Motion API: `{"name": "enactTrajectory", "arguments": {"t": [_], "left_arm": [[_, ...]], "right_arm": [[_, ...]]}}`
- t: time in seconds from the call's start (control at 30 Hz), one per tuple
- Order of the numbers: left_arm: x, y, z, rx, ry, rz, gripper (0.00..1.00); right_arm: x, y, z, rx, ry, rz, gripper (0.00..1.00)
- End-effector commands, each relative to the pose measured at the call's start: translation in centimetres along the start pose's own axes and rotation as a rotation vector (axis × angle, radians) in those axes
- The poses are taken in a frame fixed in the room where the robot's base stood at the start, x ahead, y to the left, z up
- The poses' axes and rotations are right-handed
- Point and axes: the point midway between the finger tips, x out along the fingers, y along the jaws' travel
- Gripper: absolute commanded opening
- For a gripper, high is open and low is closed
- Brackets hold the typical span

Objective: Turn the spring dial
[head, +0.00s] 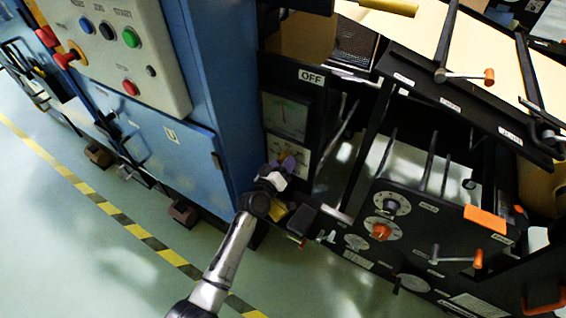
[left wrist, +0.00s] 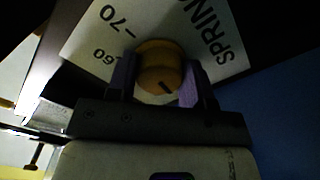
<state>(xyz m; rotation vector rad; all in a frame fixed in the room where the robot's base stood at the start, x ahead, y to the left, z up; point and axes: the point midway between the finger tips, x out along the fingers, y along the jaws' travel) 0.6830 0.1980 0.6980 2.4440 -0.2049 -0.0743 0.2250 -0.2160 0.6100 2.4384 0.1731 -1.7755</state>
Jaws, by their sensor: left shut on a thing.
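The spring dial shows in the left wrist view as a round yellow knob (left wrist: 160,66) with a dark pointer line. It sits on a white label plate (left wrist: 85,40) printed "SPRING", "60" and "70". My left gripper (left wrist: 158,85) is shut on the knob, with one purple-padded finger on each side of it. In the head view my left gripper (head: 285,164) is at the dial's plate, below a gauge (head: 285,114) on the black panel. There the gripper hides most of the knob. My right gripper is not in view.
A blue cabinet (head: 222,90) stands close to the left of my arm, with a grey button box (head: 115,45) on it. To the right is a black panel (head: 400,215) with dials and orange-ended levers.

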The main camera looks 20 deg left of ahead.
Motion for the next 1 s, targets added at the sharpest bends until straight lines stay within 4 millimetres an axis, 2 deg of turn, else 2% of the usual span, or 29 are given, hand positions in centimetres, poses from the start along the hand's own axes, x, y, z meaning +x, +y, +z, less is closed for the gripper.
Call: {"name": "enactTrajectory", "arguments": {"t": [0.3, 0.73, 0.77, 1.0], "left_arm": [[-0.01, -0.07, 0.04, -0.086, -0.001, -0.002, 0.23], [-0.02, -0.11, 0.08, -0.095, -0.001, -0.002, 0.23], [-0.02, -0.11, 0.08, -0.095, -0.001, -0.002, 0.48], [-0.01, -0.06, 0.05, -0.095, -0.001, -0.001, 0.71]], "right_arm": [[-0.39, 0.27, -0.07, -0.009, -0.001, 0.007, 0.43], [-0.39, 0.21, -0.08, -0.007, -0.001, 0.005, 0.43], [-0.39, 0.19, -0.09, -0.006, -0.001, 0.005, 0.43], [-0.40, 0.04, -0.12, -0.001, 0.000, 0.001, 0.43]]}}
